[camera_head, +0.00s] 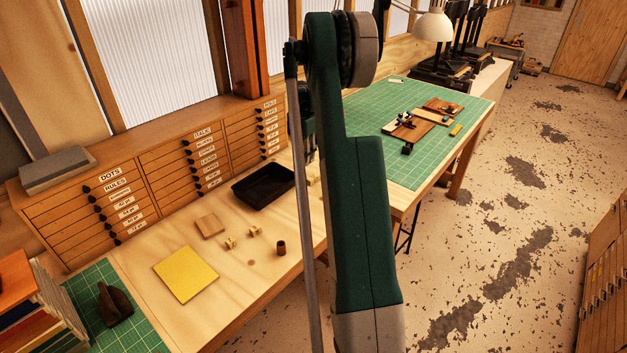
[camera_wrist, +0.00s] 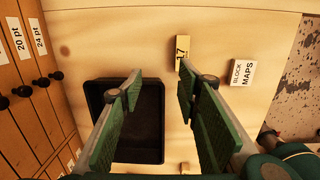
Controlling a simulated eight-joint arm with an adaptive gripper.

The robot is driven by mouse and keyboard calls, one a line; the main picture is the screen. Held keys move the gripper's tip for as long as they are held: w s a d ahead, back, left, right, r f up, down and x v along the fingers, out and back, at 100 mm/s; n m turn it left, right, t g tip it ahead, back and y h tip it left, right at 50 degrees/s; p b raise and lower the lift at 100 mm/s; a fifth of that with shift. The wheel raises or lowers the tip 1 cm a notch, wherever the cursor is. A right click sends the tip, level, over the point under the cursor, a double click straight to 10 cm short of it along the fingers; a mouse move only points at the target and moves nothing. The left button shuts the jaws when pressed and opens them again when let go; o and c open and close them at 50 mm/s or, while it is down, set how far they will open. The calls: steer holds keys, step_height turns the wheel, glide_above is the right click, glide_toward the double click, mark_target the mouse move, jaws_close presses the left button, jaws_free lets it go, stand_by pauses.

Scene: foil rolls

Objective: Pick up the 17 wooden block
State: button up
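The small wooden block marked 17 (camera_wrist: 182,48) lies on the pale wooden bench in the wrist view, just beyond the tip of the right-hand finger. That finger slightly overlaps its near end in the picture. My gripper (camera_wrist: 158,80) is open, with its two green-padded fingers wide apart and nothing between them. The fingers hang above the bench and across the black tray (camera_wrist: 150,112). In the head view my green arm hides most of the gripper, and I cannot tell which block there is the 17.
A white-faced block reading BLOCK MAPS (camera_wrist: 243,72) lies right of the 17 block. Drawers (camera_wrist: 20,90) stand along the left. In the head view, small blocks (camera_head: 255,231), a dark cup (camera_head: 281,248), a wooden square (camera_head: 210,226) and a yellow pad (camera_head: 186,274) lie left of my arm.

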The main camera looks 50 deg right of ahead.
mark_target(313, 176)
steer(key=shift+g+y, duration=0.3)
steer(key=shift+y, duration=0.1)
steer(key=s+d+f, duration=0.1)
steer(key=s, duration=0.1)
steer(key=s+d+f, duration=0.1)
steer(key=shift+s+f, duration=0.35)
steer(key=shift+f, duration=0.05)
steer(key=shift+f, duration=1.25)
steer(key=shift+f, duration=0.1)
steer(key=shift+s+d+f+p, duration=0.15)
steer(key=shift+f+p, duration=0.3)
steer(key=shift+f, duration=2.05)
steer(key=shift+c, duration=0.2)
steer(key=c, duration=0.9)
